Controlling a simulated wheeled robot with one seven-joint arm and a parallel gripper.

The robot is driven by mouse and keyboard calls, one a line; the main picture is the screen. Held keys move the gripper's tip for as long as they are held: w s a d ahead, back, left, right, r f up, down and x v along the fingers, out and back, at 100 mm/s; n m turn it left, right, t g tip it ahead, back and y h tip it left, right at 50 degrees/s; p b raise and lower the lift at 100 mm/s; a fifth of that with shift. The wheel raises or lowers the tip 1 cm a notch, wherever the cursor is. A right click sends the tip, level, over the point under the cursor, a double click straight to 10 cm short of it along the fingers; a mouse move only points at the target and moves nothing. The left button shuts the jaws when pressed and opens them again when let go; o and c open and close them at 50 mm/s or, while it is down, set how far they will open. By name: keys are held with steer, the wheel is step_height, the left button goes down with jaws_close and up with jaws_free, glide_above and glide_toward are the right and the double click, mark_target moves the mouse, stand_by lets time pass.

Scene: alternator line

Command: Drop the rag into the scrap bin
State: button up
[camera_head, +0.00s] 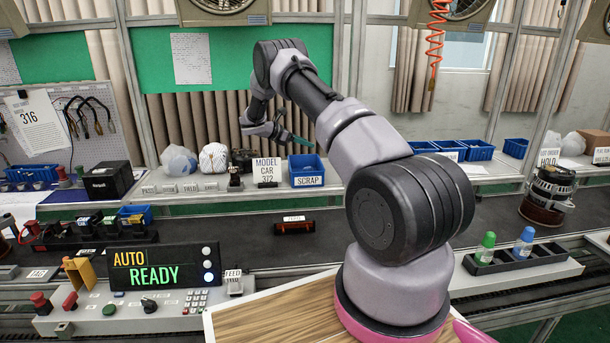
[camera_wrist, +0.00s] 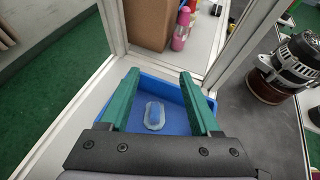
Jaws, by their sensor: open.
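The blue scrap bin (camera_head: 307,165), labelled SCRAP, stands on the back shelf. It fills the middle of the wrist view as a blue tray (camera_wrist: 172,90). My gripper (camera_head: 300,138) is above the bin in the head view. In the wrist view its two green fingers (camera_wrist: 152,85) are spread apart over the bin with nothing between their tips. A small pale object with a blue middle (camera_wrist: 154,115) lies on the bin floor between the fingers. I cannot tell for sure whether it is the rag. No other rag is clearly visible.
An alternator (camera_wrist: 292,62) stands beside the bin in the wrist view. A frame post (camera_wrist: 112,25) rises close by, with a cardboard box (camera_wrist: 147,22) and pink bottle (camera_wrist: 181,30) beyond. The MODEL CAR card (camera_head: 268,170) stands left of the bin.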

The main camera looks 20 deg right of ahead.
steer(key=v, duration=1)
steer(key=shift+a, duration=0.15)
steer(key=shift+r, duration=0.1)
steer(key=s+a+r+m+y, duration=0.2)
steer(key=s+r+m+y, duration=0.85)
steer(key=s+r, duration=1.1)
steer(key=s+a+r+m+t+y, duration=0.1)
steer(key=s+a+m+t, duration=0.1)
steer(key=s, duration=0.7)
steer(key=s+a+r+m+t+y, duration=0.1)
steer(key=s+a+m, duration=0.3)
steer(key=s, duration=0.5)
steer(key=s+a+r+m+t+y, duration=0.2)
steer(key=s+m, duration=0.4)
steer(key=s, duration=0.3)
steer(key=shift+a+t, duration=0.4)
steer(key=shift+t, duration=0.3)
